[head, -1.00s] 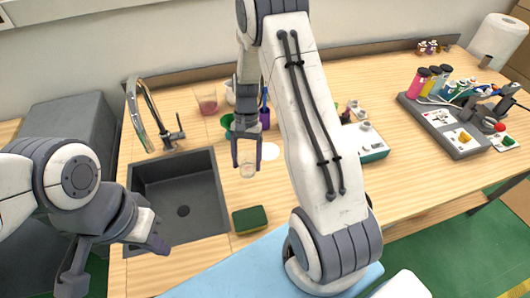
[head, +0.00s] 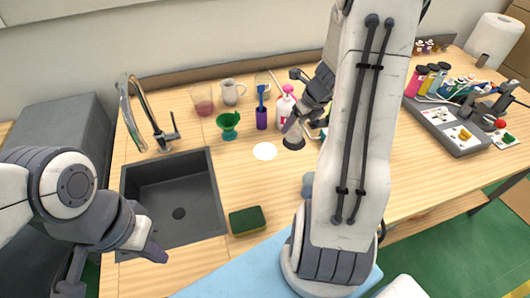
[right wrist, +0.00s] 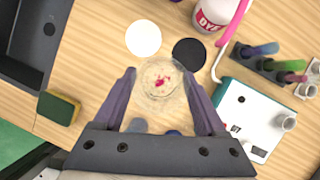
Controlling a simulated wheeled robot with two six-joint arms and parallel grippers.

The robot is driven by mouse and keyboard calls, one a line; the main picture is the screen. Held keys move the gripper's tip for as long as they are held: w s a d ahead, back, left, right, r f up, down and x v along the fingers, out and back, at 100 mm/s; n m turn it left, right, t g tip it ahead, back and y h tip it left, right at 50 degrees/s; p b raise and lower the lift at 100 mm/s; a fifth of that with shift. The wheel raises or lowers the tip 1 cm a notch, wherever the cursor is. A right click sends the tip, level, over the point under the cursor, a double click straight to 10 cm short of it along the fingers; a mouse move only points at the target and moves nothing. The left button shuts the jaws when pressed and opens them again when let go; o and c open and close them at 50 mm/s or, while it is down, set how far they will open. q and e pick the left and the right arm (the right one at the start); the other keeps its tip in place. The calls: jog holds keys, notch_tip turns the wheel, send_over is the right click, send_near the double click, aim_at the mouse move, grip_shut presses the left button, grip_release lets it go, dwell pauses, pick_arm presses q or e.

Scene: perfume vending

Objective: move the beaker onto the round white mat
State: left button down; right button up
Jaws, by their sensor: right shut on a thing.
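The round white mat (head: 264,151) lies bare on the wooden table. It also shows in the right wrist view (right wrist: 143,38), ahead and left of my right gripper. My right gripper (right wrist: 160,76) is shut on the clear round beaker (right wrist: 163,92), which has pinkish-red spots in it. In the head view my right gripper (head: 292,124) appears above the black round mat, and I cannot make out the beaker there. The beaker is apart from the white mat in the wrist view. My left gripper (head: 112,268) is open and empty, in front of the sink.
A black round mat (head: 294,144) lies right of the white one. A green cup (head: 229,125), purple holder (head: 262,118) and dye bottle (right wrist: 212,14) stand behind. The sink (head: 178,195) and sponge (head: 247,220) are left. A white-teal device (right wrist: 250,105) is right.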

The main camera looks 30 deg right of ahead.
jog(key=shift+s+d+r+m+h, duration=0.15)
jog(key=shift+s+d+m+h, duration=0.1)
jog(key=shift+d+m, duration=0.3)
jog(key=shift+s+d+r+m+h, duration=0.15)
jog(key=shift+d+m+h, duration=0.2)
jog(key=shift+m, duration=0.3)
jog(key=shift+w+a+f+b, duration=0.85)
jog(key=shift+w+a+f, duration=0.5)
jog(key=shift+f, duration=0.5)
jog(key=shift+w+a+f+b, duration=0.9)
jog(key=shift+w+a+f, duration=0.25)
jog(key=shift+w+f, duration=0.5)
jog(key=shift+w+a+f+b, duration=0.85)
jog(key=shift+w+a+f, duration=0.4)
jog(key=shift+f, duration=0.75)
